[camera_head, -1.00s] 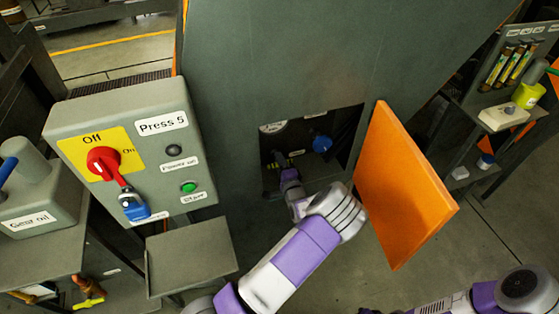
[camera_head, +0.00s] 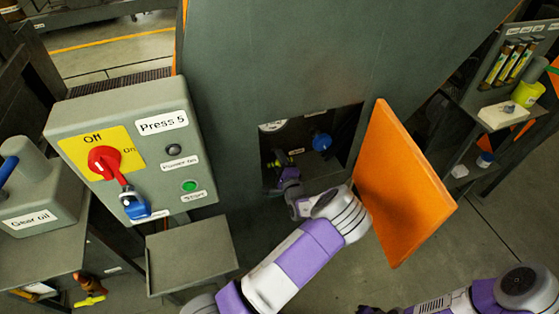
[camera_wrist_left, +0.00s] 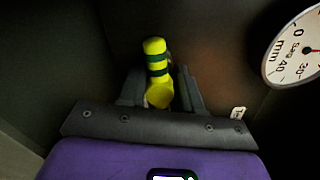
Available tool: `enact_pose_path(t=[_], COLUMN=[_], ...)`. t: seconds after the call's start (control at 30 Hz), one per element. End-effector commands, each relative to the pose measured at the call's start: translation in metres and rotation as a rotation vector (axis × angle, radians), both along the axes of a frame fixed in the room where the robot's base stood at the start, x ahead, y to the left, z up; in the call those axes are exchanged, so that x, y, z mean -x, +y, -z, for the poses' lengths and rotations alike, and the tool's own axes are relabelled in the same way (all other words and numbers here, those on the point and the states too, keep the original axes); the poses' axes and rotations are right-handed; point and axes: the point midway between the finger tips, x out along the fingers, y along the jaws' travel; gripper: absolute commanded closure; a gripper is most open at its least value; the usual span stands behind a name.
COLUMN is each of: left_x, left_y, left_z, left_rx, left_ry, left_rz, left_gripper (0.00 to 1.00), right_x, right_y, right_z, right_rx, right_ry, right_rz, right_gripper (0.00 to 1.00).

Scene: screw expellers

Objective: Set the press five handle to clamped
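The press five handle, yellow with dark bands, shows in the left wrist view (camera_wrist_left: 156,62), inside a dark recess. In the head view a small yellow bit of it (camera_head: 297,151) shows in the square opening. My left gripper (camera_head: 281,158) reaches into this opening. In the left wrist view the fingers of my left gripper (camera_wrist_left: 159,88) stand on either side of the handle's near end. Whether they press on it I cannot tell.
An orange door (camera_head: 402,188) stands open right of the opening. A blue knob (camera_head: 321,142) and a round gauge (camera_head: 272,126) are inside. The Press 5 control box (camera_head: 128,150), with a red switch (camera_head: 103,161), and a grey shelf (camera_head: 190,255) stand at left.

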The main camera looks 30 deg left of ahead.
Motion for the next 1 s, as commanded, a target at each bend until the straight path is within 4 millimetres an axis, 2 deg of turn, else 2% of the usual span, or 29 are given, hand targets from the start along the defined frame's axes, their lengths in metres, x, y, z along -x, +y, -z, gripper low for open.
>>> enact_pose_path(t=[0.03,0.1,0.4,0.8,1.0], left_x=[0.000,0.000,0.002,0.040,0.049], left_y=[0.000,0.000,-0.002,-0.048,-0.057], left_z=[0.000,0.000,0.000,0.000,0.000], left_rx=[0.000,0.001,0.003,0.002,0.001], left_ry=[0.000,-0.001,-0.001,-0.001,-0.002], left_rz=[-0.001,0.000,0.001,0.002,0.000], left_gripper=[0.58,0.51,0.51,0.51,0.51], right_x=[0.000,0.000,0.000,0.000,0.000], right_y=[0.000,0.000,0.000,0.000,0.000], right_z=[0.000,0.000,0.000,-0.003,-0.004], right_rx=[0.000,0.000,0.000,0.000,0.000], right_ry=[0.000,0.000,0.000,0.000,0.000], right_rz=[0.000,0.000,0.000,0.000,0.000], right_gripper=[1.00,1.00,1.00,1.00,1.00])
